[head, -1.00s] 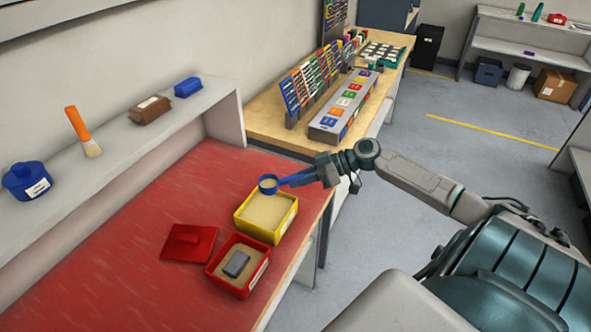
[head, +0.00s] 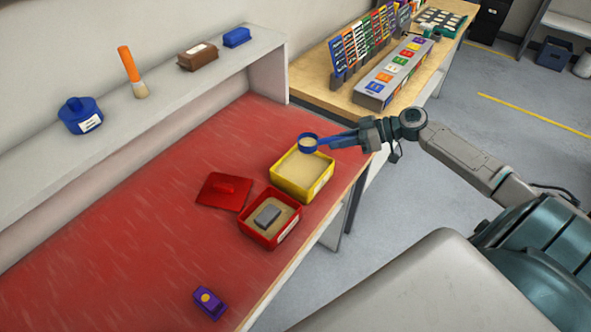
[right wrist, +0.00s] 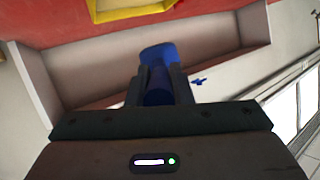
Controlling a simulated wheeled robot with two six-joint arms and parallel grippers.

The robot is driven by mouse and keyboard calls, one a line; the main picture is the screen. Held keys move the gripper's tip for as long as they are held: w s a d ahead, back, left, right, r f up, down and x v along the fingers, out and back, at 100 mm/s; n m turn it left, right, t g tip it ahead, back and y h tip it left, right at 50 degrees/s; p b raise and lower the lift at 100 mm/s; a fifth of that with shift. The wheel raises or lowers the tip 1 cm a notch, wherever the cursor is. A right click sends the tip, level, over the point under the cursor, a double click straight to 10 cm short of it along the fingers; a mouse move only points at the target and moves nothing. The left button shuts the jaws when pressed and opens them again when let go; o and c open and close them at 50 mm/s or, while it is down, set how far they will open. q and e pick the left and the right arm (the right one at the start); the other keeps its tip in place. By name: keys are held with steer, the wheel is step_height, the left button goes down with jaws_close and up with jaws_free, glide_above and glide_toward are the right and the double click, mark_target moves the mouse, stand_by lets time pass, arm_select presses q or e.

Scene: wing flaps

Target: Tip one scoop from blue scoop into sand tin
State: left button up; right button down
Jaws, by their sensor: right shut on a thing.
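The blue scoop (head: 308,143) is held level above the far edge of a yellow tin (head: 322,184) and has sand-coloured stuff in its bowl. My right gripper (head: 364,136) is shut on the scoop's handle, which also shows between the fingers in the right wrist view (right wrist: 157,88). The yellow tin holds sand with a fairly flat surface. A red tin (head: 284,233) next to it, nearer, also holds sand, with a grey block (head: 267,215) on it. I cannot tell from labels which is the sand tin. My left gripper is out of view.
A red lid (head: 223,191) lies left of the tins, and a purple object (head: 209,302) lies near the table's front edge. A shelf (head: 180,88) holds a blue pot (head: 80,115), a brush (head: 131,72) and two blocks. The red tabletop's left is clear.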

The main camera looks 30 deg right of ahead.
steer(key=s+a+f+n+g+y+b, duration=0.1)
steer(key=s+a+f+n+g+b, duration=0.1)
steer(key=a, duration=0.4)
steer(key=s+a+f+n+g+y+b, duration=0.1)
steer(key=s+a+f+n+g+b, duration=0.1)
steer(key=a, duration=0.4)
steer(key=shift+s+a+f+n+g+b, duration=0.3)
steer(key=shift+f+n+g+b, duration=0.15)
steer(key=shift+n+g, duration=0.6)
